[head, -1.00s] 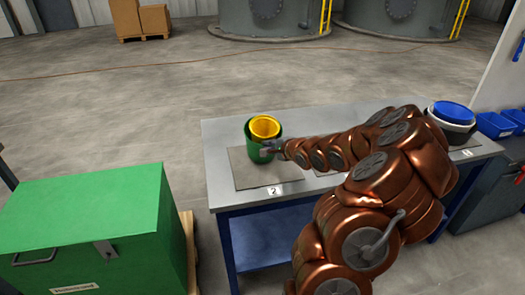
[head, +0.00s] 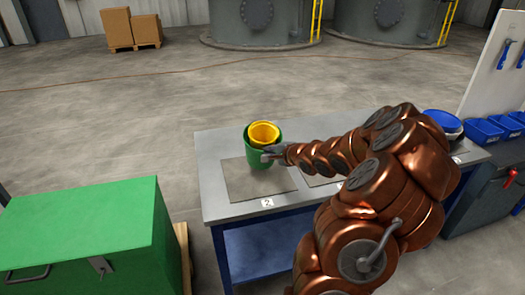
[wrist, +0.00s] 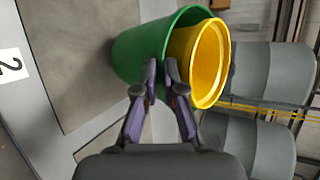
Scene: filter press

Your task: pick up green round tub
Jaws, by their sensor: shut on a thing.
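The green round tub (head: 259,154) is over the far part of the grey mat marked 2 on the table. I cannot tell whether its base touches the mat. A yellow tub (head: 264,131) sits inside it, its rim standing above the green one. My gripper (head: 268,154) comes in from the right at the tub's near right side. In the wrist view, my gripper (wrist: 161,72) is shut on the green tub's wall (wrist: 133,50) near the rim, next to the yellow tub (wrist: 205,65). The pinched bit of wall is partly hidden by the fingers.
The grey-topped table (head: 209,152) has more mats, partly hidden by my arm. Tubs with a blue one on top (head: 442,120) stand at its right end, near blue bins (head: 484,130). A green chest (head: 85,230) stands at left.

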